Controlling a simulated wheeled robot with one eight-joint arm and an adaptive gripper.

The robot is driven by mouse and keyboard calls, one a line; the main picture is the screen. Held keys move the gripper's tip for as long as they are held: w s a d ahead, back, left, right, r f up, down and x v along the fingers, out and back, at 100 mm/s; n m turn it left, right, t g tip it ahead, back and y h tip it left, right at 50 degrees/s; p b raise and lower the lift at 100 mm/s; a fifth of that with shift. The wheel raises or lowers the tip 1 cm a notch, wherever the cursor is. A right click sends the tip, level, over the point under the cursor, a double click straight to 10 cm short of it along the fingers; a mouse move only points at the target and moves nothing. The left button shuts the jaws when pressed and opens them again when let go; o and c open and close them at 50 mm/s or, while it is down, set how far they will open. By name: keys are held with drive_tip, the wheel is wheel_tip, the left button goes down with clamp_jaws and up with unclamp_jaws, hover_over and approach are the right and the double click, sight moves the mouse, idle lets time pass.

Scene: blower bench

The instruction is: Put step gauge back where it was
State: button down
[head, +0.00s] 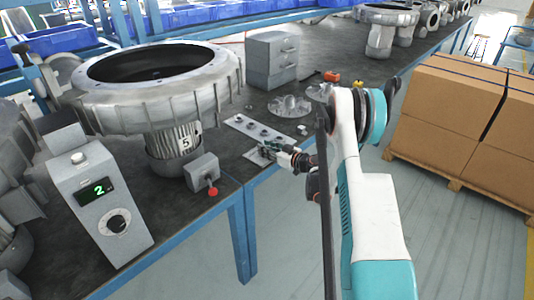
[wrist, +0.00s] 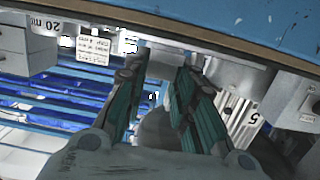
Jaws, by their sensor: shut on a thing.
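My gripper (head: 272,149) is low over the front edge of the bench, beside a pale plate with round fittings (head: 262,132). In the wrist view its two green-sided fingers (wrist: 160,72) reach up to a grey metal piece (wrist: 163,50), which appears to be the step gauge. My gripper is shut on it. In the head view a small grey piece (head: 256,158) shows at the fingertips, just above or touching the bench top; I cannot tell which. Most of the step gauge is hidden by the fingers.
A large grey blower housing (head: 160,95) stands on the bench (head: 228,172) left of my gripper. Near it are a grey box with a red knob (head: 204,173) and a control box reading 2 (head: 98,205). A drawer cabinet (head: 272,60) and flanged parts (head: 290,106) stand behind.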

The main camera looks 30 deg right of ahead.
drive_tip(key=shift+f, duration=0.25)
drive_tip(key=shift+f, duration=0.15)
drive_tip(key=c, duration=1.3)
unclamp_jaws()
drive_tip(key=shift+c, duration=0.2)
drive_tip(key=p+v, duration=0.3)
drive_tip(key=v, duration=0.9)
